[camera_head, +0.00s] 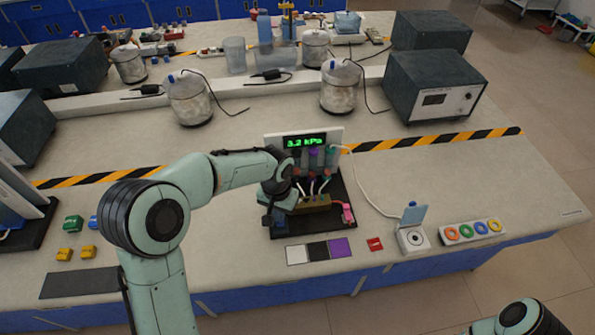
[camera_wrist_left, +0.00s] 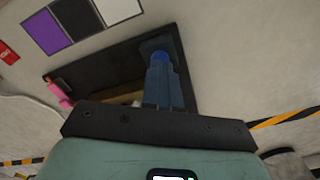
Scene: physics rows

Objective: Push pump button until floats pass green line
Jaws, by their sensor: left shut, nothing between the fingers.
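The pump apparatus stands on a black base (camera_head: 352,222), with a green display (camera_head: 305,141) reading about 3.2 kPa on its white back panel. Below the display are several upright tubes (camera_head: 316,157) with coloured parts; my arm partly covers them. The floats and a green line are too small to tell. My left gripper (camera_head: 268,218) is shut and empty over the base's left front. In the left wrist view its blue fingers (camera_wrist_left: 162,80) point at a blue button (camera_wrist_left: 160,56) on a dark block; I cannot tell whether they touch. My right gripper is out of view.
Purple, black and white squares (camera_head: 319,250) lie in front. A striped strip (camera_head: 430,140) crosses the table behind. A pink part (camera_head: 348,212) sits on the base's right.

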